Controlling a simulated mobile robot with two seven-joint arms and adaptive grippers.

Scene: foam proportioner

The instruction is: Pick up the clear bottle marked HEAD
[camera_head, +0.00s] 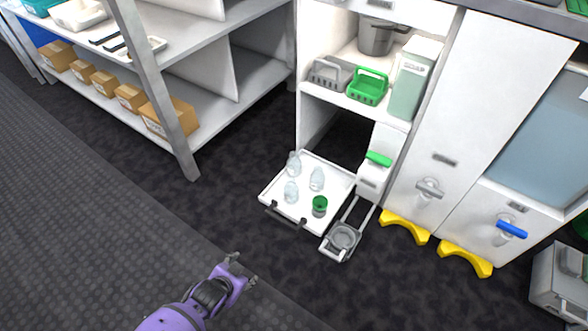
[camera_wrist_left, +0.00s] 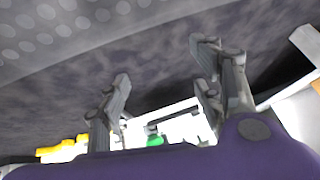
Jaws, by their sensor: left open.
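Several clear bottles stand on a pulled-out white tray (camera_head: 270,192) in the head view: one at the back left (camera_head: 293,165), one at the right (camera_head: 316,179) and one at the front (camera_head: 291,192). Any HEAD marking is too small to read, so I cannot tell which bottle bears it. A green-topped container (camera_head: 320,206) stands at the tray's front right. My left gripper (camera_head: 246,271) is open and empty, in front of the tray and apart from it. In the left wrist view its fingers (camera_wrist_left: 160,90) are spread, with part of the tray beyond. My right gripper is not in view.
A grey pan-like holder (camera_head: 343,239) sticks out low beside the tray. Yellow feet (camera_head: 405,227) stand on the floor under the white cabinet (camera_head: 470,110). A shelf post (camera_head: 160,95) rises at the left. The floor between my left gripper and the tray is clear.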

